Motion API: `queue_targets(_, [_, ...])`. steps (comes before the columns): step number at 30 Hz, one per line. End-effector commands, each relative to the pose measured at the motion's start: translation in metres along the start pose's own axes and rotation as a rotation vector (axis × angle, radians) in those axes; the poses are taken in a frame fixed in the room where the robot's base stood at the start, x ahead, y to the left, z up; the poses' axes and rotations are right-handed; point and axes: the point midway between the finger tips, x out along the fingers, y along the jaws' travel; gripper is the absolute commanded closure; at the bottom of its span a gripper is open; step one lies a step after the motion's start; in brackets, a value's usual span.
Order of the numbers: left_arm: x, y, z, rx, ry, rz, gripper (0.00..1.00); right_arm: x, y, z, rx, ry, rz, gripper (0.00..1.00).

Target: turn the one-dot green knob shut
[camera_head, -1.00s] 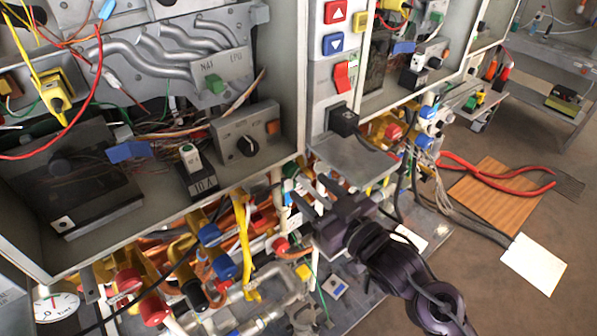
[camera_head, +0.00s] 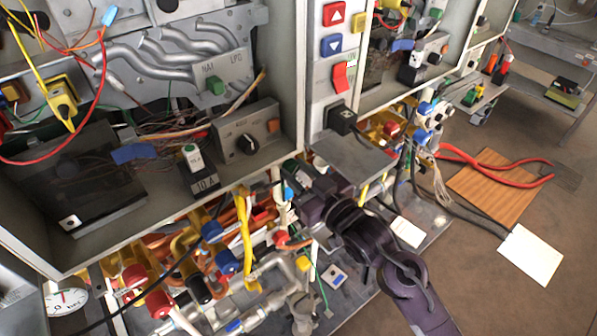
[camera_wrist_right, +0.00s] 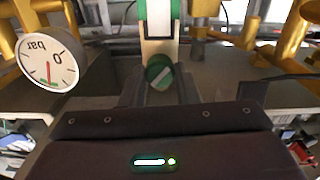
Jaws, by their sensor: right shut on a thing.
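A round green knob (camera_wrist_right: 158,71) with a slanted pale bar across its face shows in the right wrist view, below a white pipe with green fittings (camera_wrist_right: 160,30). My right gripper (camera_wrist_right: 162,85) has its two dark fingers on either side of this knob and is shut on it. I cannot make out any dot on the knob. In the head view my right gripper (camera_head: 293,192) reaches in under the open cabinet among the pipes. It hides the knob there. My left gripper is not in view.
A round pressure gauge (camera_wrist_right: 48,57) hangs left of the knob in the right wrist view. Yellow pipes flank the fingers. In the head view, red-capped (camera_head: 158,303) and blue-capped (camera_head: 226,262) valves crowd the left, and a grey shelf (camera_head: 352,160) juts out above my right wrist.

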Motion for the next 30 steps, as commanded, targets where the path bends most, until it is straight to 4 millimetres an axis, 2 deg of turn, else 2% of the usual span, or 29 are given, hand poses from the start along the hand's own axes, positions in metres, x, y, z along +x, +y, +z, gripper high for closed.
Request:
queue_targets(8, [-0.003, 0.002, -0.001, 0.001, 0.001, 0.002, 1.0, 0.0, 0.0, -0.001, 0.022, 0.0, 0.001, 0.95])
queue_targets(14, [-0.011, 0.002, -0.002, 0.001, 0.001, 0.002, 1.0, 0.0, 0.001, -0.003, 0.112, 0.002, 0.001, 0.95])
queue_targets(24, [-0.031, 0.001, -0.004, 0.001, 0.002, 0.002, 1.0, 0.0, 0.001, -0.004, 0.394, 0.001, 0.001, 0.95])
queue_targets(30, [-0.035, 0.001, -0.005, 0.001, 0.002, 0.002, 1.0, 0.0, 0.001, -0.002, 0.564, 0.004, 0.001, 0.95])
